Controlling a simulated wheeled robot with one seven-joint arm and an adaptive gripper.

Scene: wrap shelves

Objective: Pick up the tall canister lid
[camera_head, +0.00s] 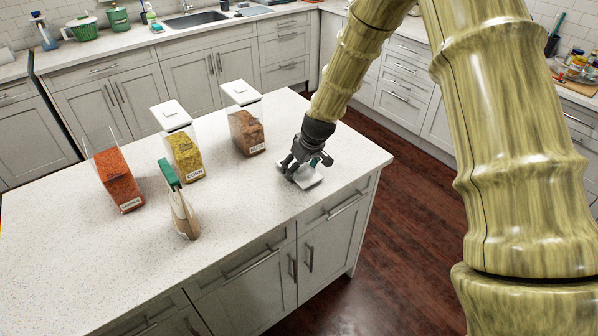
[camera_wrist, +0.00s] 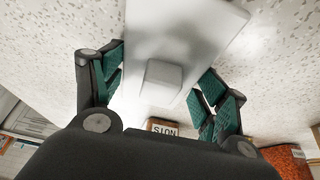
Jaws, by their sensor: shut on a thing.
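A flat white lid (camera_head: 306,181) with a block-shaped knob is at the right end of the island counter, under my gripper (camera_head: 306,165). In the wrist view the lid (camera_wrist: 190,30) and its knob (camera_wrist: 162,78) lie between the green-padded fingers of my gripper (camera_wrist: 160,95). The gripper is shut on the lid. Whether the lid touches the counter cannot be told. A clear canister of red lentils (camera_head: 118,178) stands open at the left. The canisters of yellow corn (camera_head: 185,155) and brown nuts (camera_head: 247,132) have white lids on.
The counter between the bag and my gripper is clear. The right counter edge is close to my gripper. A sink (camera_head: 195,19) is at the back.

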